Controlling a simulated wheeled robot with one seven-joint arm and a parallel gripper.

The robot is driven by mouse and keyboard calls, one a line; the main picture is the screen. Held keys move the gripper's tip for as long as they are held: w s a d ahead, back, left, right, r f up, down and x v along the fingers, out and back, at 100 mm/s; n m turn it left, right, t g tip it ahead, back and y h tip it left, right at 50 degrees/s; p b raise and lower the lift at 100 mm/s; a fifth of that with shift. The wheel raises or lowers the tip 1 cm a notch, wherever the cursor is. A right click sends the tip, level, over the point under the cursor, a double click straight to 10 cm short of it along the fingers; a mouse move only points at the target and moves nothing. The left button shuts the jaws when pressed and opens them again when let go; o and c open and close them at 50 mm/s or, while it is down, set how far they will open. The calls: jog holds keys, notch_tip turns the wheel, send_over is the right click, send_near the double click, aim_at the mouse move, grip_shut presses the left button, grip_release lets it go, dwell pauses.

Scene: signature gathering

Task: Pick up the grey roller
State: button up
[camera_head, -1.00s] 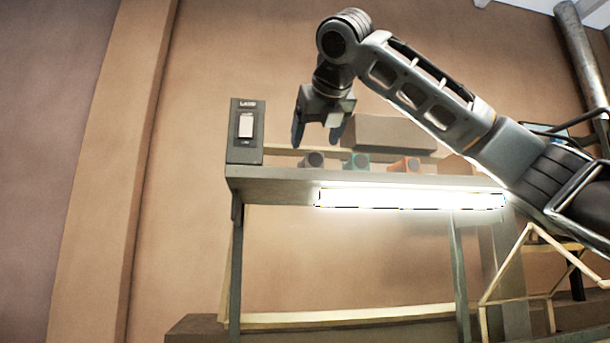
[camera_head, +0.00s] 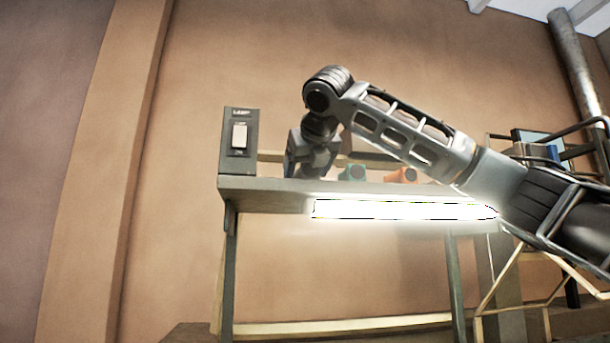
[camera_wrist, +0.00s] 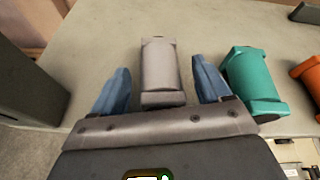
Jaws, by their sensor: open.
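The grey roller (camera_wrist: 160,70) lies on the shelf in the wrist view, between the two blue fingers of my gripper (camera_wrist: 161,88). The fingers stand on either side of it, with a visible gap at each side. My gripper is open. In the head view my gripper (camera_head: 305,172) is down at the shelf top, left of the teal roller, and the grey roller is hidden behind it.
A teal roller (camera_wrist: 252,80) lies close to the right finger, with an orange roller (camera_wrist: 310,74) further right. They also show in the head view. A dark lamp switch box (camera_head: 239,145) stands at the left end of the shelf (camera_head: 265,190). A bright light glows under the shelf.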

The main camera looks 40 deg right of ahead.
jog(key=c, duration=1.2)
